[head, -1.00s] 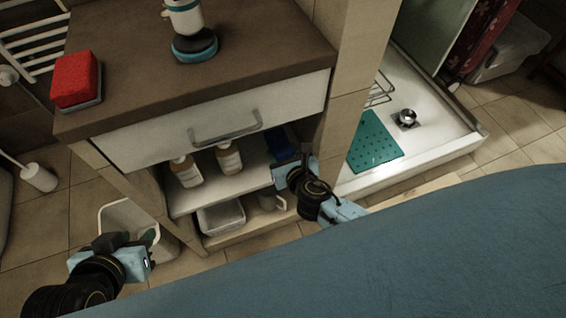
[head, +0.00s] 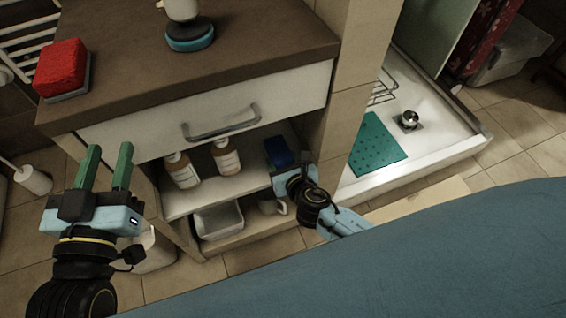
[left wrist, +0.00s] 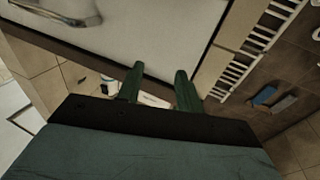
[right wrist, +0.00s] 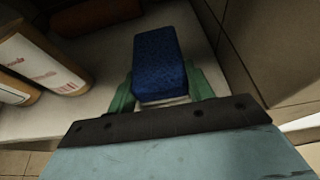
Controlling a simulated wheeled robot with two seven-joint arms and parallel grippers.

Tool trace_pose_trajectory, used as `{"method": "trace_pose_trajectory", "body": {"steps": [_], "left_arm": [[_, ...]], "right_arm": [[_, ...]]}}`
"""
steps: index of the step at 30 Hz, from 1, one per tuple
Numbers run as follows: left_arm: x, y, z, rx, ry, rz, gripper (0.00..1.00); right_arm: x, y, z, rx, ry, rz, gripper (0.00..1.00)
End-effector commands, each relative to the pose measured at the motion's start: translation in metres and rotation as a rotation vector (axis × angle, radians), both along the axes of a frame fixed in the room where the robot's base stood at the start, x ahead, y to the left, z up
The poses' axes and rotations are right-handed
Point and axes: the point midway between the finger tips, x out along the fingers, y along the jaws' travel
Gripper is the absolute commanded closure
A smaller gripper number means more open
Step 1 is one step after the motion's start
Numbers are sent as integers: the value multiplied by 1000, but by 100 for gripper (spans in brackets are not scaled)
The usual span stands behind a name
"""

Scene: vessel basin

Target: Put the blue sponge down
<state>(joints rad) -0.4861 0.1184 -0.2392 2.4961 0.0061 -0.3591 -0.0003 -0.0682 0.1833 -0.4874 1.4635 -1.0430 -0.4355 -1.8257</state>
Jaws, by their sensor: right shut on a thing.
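The blue sponge (right wrist: 160,62) is between the green fingers of my right gripper (right wrist: 163,90) in the right wrist view, and the fingers are shut on it. In the head view the sponge (head: 278,151) is at the right end of the cabinet's open shelf (head: 215,188), in front of my right gripper. Whether its underside touches the shelf, I cannot tell. My left gripper (head: 107,168) is open and empty, fingers up, left of the cabinet. In the left wrist view its two fingers (left wrist: 160,88) stand apart with nothing between them.
Two bottles (head: 182,170) (head: 226,158) stand left of the sponge on the shelf. A clear bin (head: 220,220) and a mug (head: 272,206) are below. A red sponge (head: 61,67) lies on the counter (head: 130,100). The shelf's side wall is close on the right.

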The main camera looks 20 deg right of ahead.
Motion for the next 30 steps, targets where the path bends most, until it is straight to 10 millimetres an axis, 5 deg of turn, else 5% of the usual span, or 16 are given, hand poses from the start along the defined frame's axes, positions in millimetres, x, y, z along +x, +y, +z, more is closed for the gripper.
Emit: {"method": "trace_pose_trajectory", "body": {"steps": [19, 20, 24, 30], "left_arm": [[-2, -2, 17, -33, -105, -6, 64], [-2, -2, 18, -34, -109, -7, 64], [-2, -2, 18, -33, -106, -7, 64], [-2, -2, 18, -33, -106, -7, 64]], "right_arm": [[1, 0, -5, 0, 0, 0, 69], [1, 0, -5, 0, 0, 0, 46], [1, 0, -4, 0, 0, 0, 27], [1, 0, -4, 0, 0, 0, 27]]}}
